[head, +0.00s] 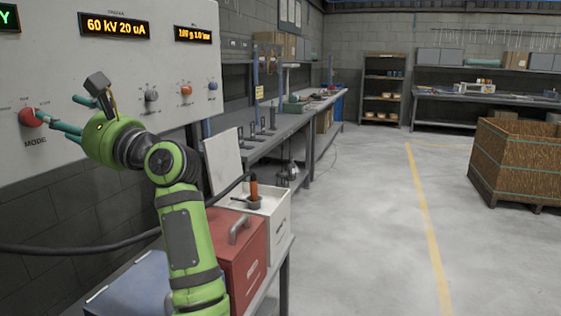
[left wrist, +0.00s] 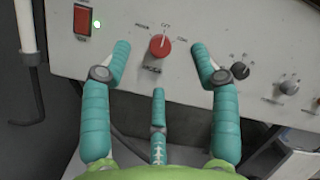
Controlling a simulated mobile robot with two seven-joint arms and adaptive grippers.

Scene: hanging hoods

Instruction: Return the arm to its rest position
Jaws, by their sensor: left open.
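My left arm, green with teal fingers, reaches up to a pale control panel (head: 110,80) at the left of the head view. My left gripper (head: 68,114) is open in front of the panel, near the red MODE knob (head: 31,117). In the left wrist view, the gripper (left wrist: 161,62) has its fingers spread, with the red knob (left wrist: 160,47) framed between the upper fingertips. No finger is closed on the knob; whether one touches it is unclear. Its white pointer line points about upward. My right gripper is not seen.
A red toolbox (head: 237,245) and a white box (head: 268,215) stand on a low bench below my arm. A red switch (left wrist: 82,20) with a lit green lamp is left of the knob. A wooden crate (head: 515,165) stands at right. The middle floor is clear.

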